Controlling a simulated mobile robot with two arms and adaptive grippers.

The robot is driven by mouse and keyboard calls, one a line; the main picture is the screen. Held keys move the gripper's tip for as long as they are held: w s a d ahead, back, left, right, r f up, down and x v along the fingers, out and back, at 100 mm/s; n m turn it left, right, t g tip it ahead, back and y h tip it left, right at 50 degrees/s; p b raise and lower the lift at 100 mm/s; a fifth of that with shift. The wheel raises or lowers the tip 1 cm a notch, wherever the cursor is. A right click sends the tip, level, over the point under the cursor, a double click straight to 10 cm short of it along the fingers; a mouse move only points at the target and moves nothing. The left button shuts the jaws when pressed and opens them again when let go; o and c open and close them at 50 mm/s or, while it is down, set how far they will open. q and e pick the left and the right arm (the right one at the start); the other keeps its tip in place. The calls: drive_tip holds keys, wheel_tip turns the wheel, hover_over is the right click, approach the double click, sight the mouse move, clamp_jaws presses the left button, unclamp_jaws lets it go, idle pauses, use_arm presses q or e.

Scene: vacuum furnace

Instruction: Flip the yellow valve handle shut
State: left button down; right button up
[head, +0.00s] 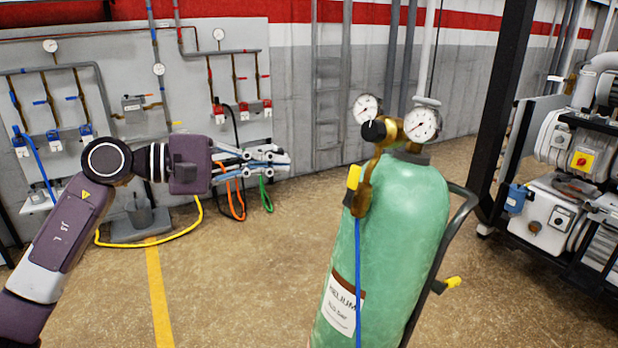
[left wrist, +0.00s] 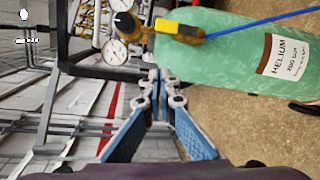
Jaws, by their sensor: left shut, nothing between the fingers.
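The yellow valve handle (head: 354,177) is on the brass valve at the upper left side of the green helium cylinder (head: 395,230), above a blue hose. It stands nearly upright there. In the left wrist view the yellow handle (left wrist: 172,26) lies along the valve, beyond my fingertips. My left gripper (head: 284,159) is left of the handle in the head view, apart from it, and points toward the cylinder. Its fingers are shut and empty; they also show in the left wrist view (left wrist: 160,80). My right gripper is not in view.
Two round gauges (head: 367,108) and a brass regulator top the cylinder, which stands on a dark cart (head: 463,205). A wall panel (head: 130,75) with pipes and valves is behind my left arm. Machinery (head: 575,160) stands at the right. The floor left of the cylinder is clear.

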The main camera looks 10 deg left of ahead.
sight(351, 187)
use_arm(q)
drive_tip(key=shift+s+a+r+m+y, duration=0.5)
drive_tip(key=shift+s+a+m, duration=0.1)
drive_tip(key=shift+m, duration=0.4)
drive_tip(key=shift+w+d, duration=0.1)
drive_tip(key=shift+d, duration=0.05)
drive_tip(key=w+d+f+p, duration=0.1)
drive_tip(key=d+f+p, duration=0.1)
drive_tip(key=d+p, duration=0.4)
drive_tip(key=d, duration=0.5)
drive_tip(key=shift+w+f+p, duration=0.25)
drive_tip(key=shift+w+p, duration=0.05)
drive_tip(key=shift+w, duration=0.1)
